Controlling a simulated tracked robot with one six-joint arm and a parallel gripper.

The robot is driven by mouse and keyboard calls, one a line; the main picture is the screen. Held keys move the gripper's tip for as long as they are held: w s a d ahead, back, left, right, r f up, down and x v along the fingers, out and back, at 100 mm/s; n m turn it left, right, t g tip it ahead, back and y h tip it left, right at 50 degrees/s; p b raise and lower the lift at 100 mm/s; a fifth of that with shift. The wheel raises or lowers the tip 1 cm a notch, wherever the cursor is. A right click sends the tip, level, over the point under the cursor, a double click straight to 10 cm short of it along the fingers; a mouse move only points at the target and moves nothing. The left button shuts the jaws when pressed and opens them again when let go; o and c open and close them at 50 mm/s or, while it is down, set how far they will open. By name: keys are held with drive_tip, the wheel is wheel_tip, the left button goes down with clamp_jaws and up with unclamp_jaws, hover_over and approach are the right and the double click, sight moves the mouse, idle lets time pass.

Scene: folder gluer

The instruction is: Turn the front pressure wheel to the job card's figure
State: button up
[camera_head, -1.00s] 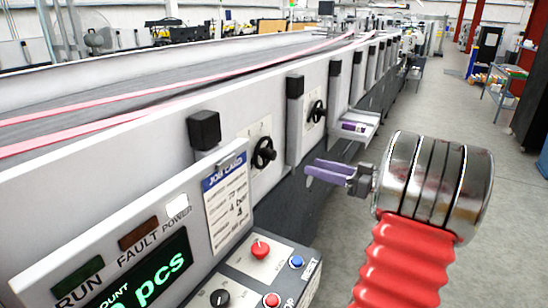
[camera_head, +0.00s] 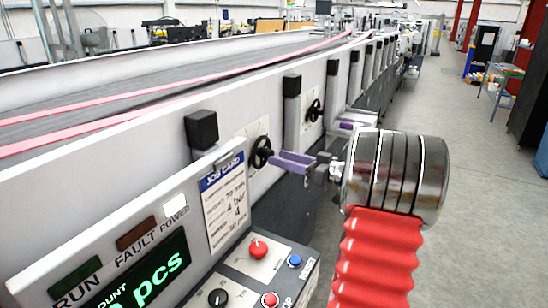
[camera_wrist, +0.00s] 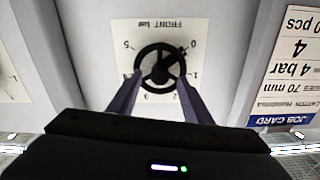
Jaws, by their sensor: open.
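The front pressure wheel (camera_head: 262,152) is a black handwheel on the machine's side. In the wrist view the wheel (camera_wrist: 160,58) sits upside down before a white dial plate (camera_wrist: 125,32) labelled FRONT bar, with figures 0 to 5. A dark knob on its rim appears near the 0. The job card (camera_head: 226,200) hangs left of it; in the wrist view the card (camera_wrist: 293,65) shows 4 bar. My gripper (camera_head: 280,160) is open, its purple fingers reaching to the wheel. In the wrist view the fingers (camera_wrist: 160,80) lie either side of its lower rim; contact is unclear.
A second black handwheel (camera_head: 314,110) sits farther along the machine. Black square blocks (camera_head: 202,129) stick out along its side. A control panel (camera_head: 262,272) with red and blue buttons juts out below the card.

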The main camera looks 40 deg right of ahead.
sight(264, 153)
drive_tip(key=x, duration=0.3)
drive_tip(key=shift+w+a, duration=0.1)
drive_tip(key=shift+w, duration=0.1)
drive_tip(key=shift+c, duration=0.6)
drive_tip(key=c, duration=0.9)
drive_tip(key=shift+c, duration=0.2)
